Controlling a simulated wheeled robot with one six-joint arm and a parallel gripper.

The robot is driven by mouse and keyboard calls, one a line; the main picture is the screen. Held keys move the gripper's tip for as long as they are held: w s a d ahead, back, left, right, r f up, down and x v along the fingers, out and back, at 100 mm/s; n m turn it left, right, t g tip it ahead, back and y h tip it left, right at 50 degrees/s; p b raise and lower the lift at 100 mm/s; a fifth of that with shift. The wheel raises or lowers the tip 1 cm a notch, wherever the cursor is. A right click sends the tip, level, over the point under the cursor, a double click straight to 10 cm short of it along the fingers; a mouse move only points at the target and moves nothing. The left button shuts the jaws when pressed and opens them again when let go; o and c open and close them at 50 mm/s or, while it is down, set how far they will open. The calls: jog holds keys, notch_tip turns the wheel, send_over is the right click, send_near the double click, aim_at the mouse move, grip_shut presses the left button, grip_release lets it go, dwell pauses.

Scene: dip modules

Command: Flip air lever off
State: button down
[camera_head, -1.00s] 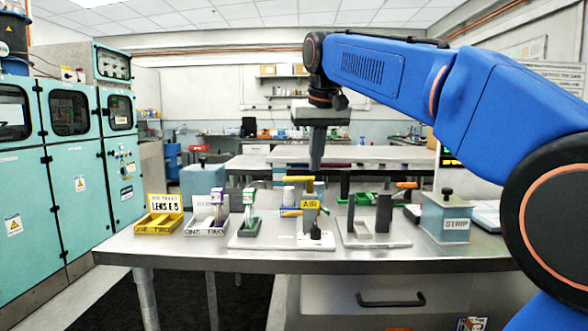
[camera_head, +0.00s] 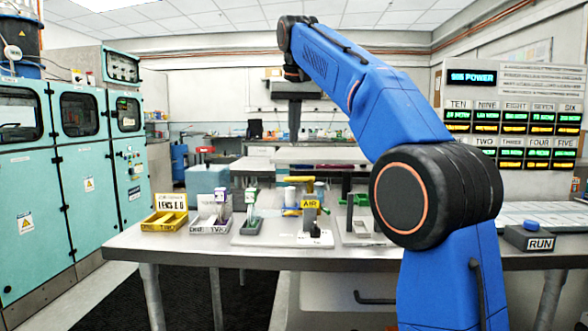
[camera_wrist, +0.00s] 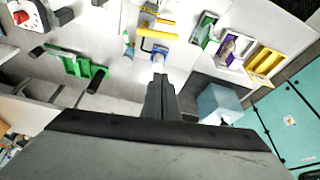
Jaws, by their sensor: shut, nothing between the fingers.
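The AIR module (camera_head: 310,205) stands on the bench: a grey upright block with a yellow AIR label, on a white base. A yellow lever bar (camera_head: 300,180) lies across its top, and a second yellow piece (camera_head: 292,212) sticks out to the left lower down. In the wrist view, a yellow lever (camera_wrist: 157,35) shows beyond the fingertips. My gripper (camera_head: 295,142) hangs pointing down, above the module in the picture and apart from it. Its fingers (camera_wrist: 160,75) are together and empty. I cannot tell its exact depth from the lever.
A module with a dark post (camera_head: 352,218) is close on the right. A RUN box (camera_head: 540,240) sits farther right.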

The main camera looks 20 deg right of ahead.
aim_at(299, 179)
notch_tip(299, 179, down, 10)
jog(key=shift+s, duration=0.25)
dwell(0.8)
